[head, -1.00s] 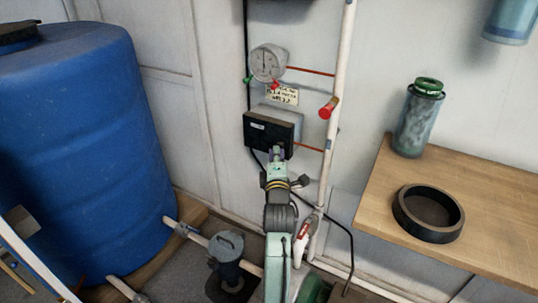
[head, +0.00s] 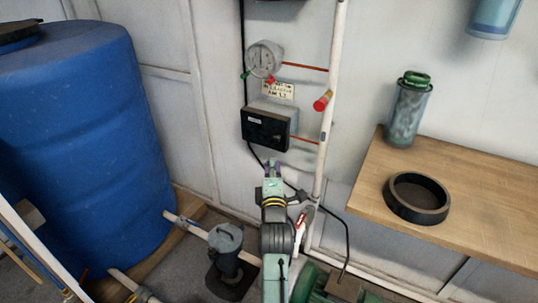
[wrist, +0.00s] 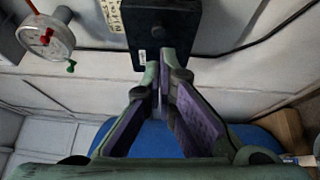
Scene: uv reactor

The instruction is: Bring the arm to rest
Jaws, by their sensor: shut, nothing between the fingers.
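My arm reaches up from the bottom middle of the head view. My gripper (head: 272,165) is at its upper end, just below the black and grey control box (head: 268,127) on the wall. In the wrist view my gripper (wrist: 160,75) has its fingertips together, with nothing between them. The box (wrist: 160,30) shows just beyond the fingertips in that view. From the head view, a small gap shows between the gripper and the box.
A round gauge (head: 264,58) hangs above the box. A white pipe (head: 331,100) with a red-capped valve (head: 322,101) runs beside it. A blue barrel (head: 85,140) stands left. A wooden bench (head: 470,190) at right bears a black ring (head: 416,198) and a green-capped canister (head: 408,110).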

